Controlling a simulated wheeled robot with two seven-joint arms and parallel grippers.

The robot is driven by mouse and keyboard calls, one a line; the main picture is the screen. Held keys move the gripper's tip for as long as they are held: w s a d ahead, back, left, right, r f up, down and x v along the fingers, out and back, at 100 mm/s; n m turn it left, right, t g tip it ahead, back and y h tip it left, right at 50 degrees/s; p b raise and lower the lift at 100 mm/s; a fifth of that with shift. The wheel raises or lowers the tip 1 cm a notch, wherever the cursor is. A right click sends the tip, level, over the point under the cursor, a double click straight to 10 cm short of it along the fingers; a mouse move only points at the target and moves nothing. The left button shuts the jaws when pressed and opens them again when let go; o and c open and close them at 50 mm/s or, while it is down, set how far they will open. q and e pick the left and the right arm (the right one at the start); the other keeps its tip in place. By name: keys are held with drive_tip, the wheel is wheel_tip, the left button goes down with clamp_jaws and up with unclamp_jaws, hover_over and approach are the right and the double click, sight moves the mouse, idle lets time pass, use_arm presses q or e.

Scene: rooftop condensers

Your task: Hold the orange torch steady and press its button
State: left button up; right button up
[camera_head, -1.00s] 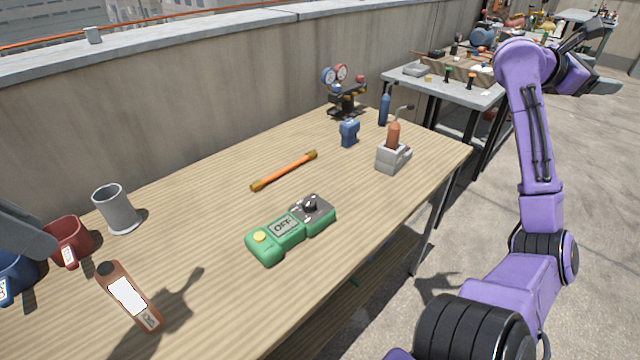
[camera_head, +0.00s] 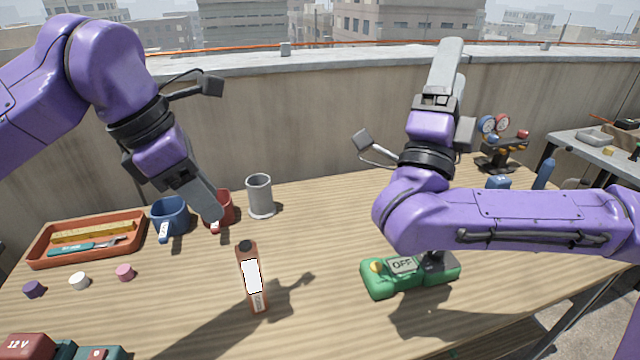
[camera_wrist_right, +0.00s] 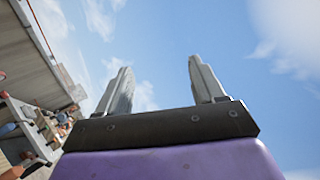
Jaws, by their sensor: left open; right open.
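The orange torch (camera_head: 253,287) stands on the wooden table, left of centre in the head view. It has a white panel and a small label on its front and a dark round cap, likely the button, on top. My left gripper (camera_head: 207,207) is open and empty, above the table and up and left of the torch, in front of the red mug. My right gripper (camera_head: 447,62) is open and points up, away from the table. Its two spread fingers also show empty against the sky in the right wrist view (camera_wrist_right: 158,80).
An orange tray (camera_head: 55,258) lies at left. Table around the torch is clear.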

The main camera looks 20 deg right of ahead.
drive_tip(key=s+a+f+n+t+y, duration=0.15)
drive_tip(key=a+f+n+y, duration=0.25)
drive_tip(key=a+f+y, duration=0.45)
drive_tip(key=s+a+f+n+y, duration=0.2)
drive_tip(key=a+f+n+y, duration=0.25)
drive_tip(key=a+y, duration=0.75)
drive_tip(key=s+a+f+n+y, duration=0.25)
drive_tip(key=a+f+y, duration=0.45)
drive_tip(key=a, duration=0.6)
drive_tip(key=m+g+h, duration=0.3)
drive_tip(key=m+h, duration=0.5)
drive_tip(key=m, duration=1.3)
approach(250, 265)
drive_tip(key=w+f, duration=0.3)
drive_tip(key=f, duration=0.1)
drive_tip(key=shift+y, duration=0.25)
drive_tip(key=w, duration=1)
drive_tip(key=shift+w+a, duration=0.15)
drive_tip(key=shift+a, duration=0.2)
drive_tip(key=c, duration=1.2)
use_arm(q)
clamp_jaws()
